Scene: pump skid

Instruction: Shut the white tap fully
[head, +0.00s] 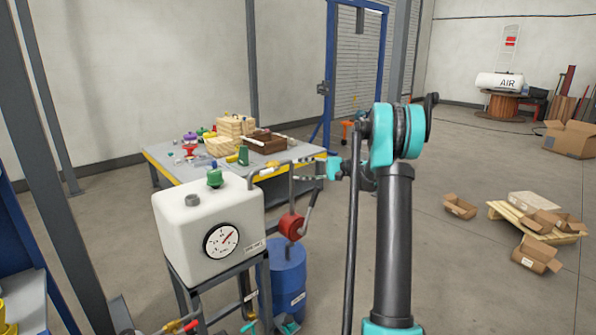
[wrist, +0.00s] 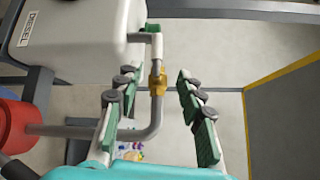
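A brass valve body (wrist: 157,80) sits on a grey pipe beside the white tank (wrist: 75,35) in the wrist view. It also shows small in the head view (head: 266,170), right of the tank (head: 205,235). In the head view my gripper (head: 285,168) points left toward the pipe. Contact and depth to the valve cannot be told.
A red round part (head: 291,226) and a blue drum (head: 287,278) are below the pipe. A workbench (head: 170,163) with boxes and small items stands behind. The tank has a gauge (head: 221,240) and a green cap (head: 215,178). Cartons (head: 538,254) lie at right.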

